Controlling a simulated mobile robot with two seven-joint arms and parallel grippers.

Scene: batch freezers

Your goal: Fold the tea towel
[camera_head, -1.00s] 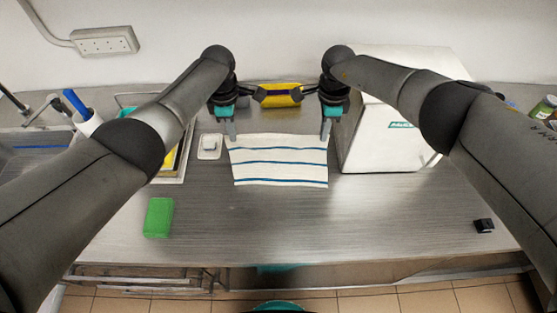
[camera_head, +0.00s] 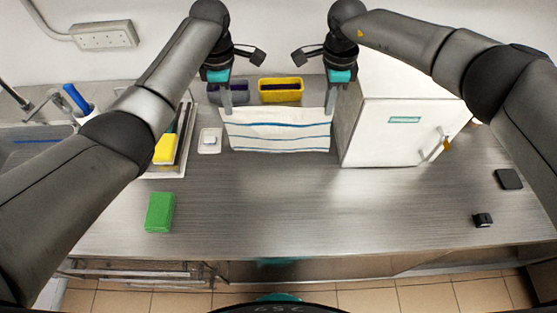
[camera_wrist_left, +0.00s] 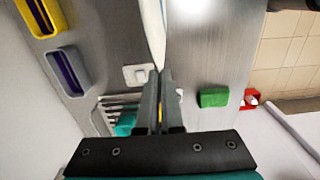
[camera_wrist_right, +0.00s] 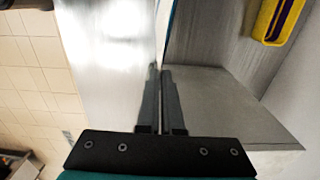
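The tea towel (camera_head: 278,131), white with blue stripes, hangs between my two grippers above the back of the steel counter. Its far edge is raised and its near edge is low, near or on the counter. My left gripper (camera_head: 226,110) is shut on its far left corner; the towel edge shows at the fingertips in the left wrist view (camera_wrist_left: 164,72). My right gripper (camera_head: 330,108) is shut on its far right corner; the towel shows edge-on in the right wrist view (camera_wrist_right: 161,40).
A white box-shaped freezer (camera_head: 395,135) stands close on the right. Yellow (camera_head: 280,90) and grey (camera_head: 228,93) bins stand behind the towel. A small white dish (camera_head: 209,141) and a tray (camera_head: 165,172) lie left. A green block (camera_head: 160,212) lies front left. The counter's front middle is clear.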

